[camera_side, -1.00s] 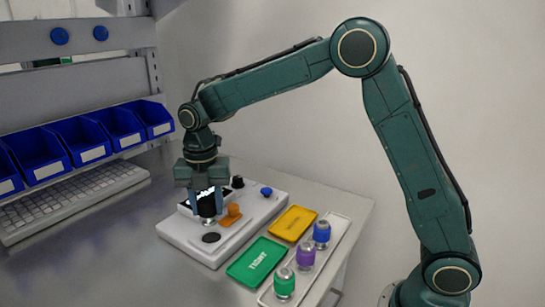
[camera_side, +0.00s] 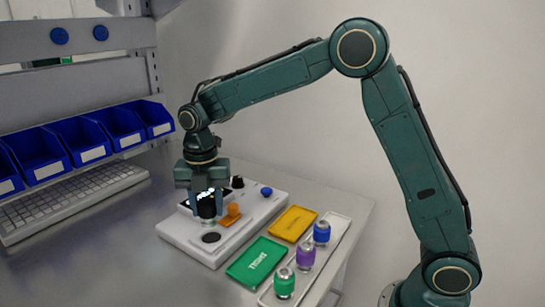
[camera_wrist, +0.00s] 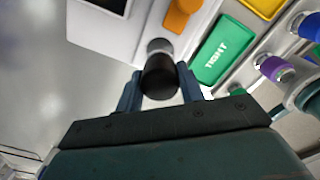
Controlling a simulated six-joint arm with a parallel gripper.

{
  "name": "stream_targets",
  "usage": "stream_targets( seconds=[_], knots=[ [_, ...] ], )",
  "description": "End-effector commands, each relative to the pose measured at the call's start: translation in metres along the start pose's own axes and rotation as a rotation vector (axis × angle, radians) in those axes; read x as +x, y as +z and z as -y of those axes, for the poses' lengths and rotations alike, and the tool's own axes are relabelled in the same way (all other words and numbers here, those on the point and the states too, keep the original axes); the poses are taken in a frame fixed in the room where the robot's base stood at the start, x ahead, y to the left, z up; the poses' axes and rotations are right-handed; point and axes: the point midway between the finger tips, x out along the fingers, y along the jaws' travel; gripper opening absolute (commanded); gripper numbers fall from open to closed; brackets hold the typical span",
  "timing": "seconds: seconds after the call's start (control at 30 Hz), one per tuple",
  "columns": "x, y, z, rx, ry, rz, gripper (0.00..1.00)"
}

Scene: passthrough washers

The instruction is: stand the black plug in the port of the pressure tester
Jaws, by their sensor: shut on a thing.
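The black plug (camera_side: 207,209) is upright between the two fingers of my gripper (camera_side: 207,204), which is shut on it. In the wrist view the black plug (camera_wrist: 159,78) shows its dark top and a silvery lower end, with a finger of my gripper (camera_wrist: 160,88) on each side. It is over the white pressure tester (camera_side: 184,238), beside an orange part (camera_side: 231,214).
A green tray (camera_side: 257,261) reading TIGHT and a yellow tray (camera_side: 293,223) lie right of the tester. A pale rack (camera_side: 338,230) holds green, purple and blue-topped plugs. A black knob (camera_side: 237,182) and blue knob (camera_side: 266,191) stand on the tester.

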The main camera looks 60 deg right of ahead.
Motion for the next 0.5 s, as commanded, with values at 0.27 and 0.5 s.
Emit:
stream_targets(
  seconds=[0.27, 0.5],
  knots=[
    [0.007, 0.0, 0.0, 0.0, 0.0, 0.0, 0.12],
    [0.013, 0.0, 0.0, 0.0, -0.001, 0.0, 0.12]
  ],
)
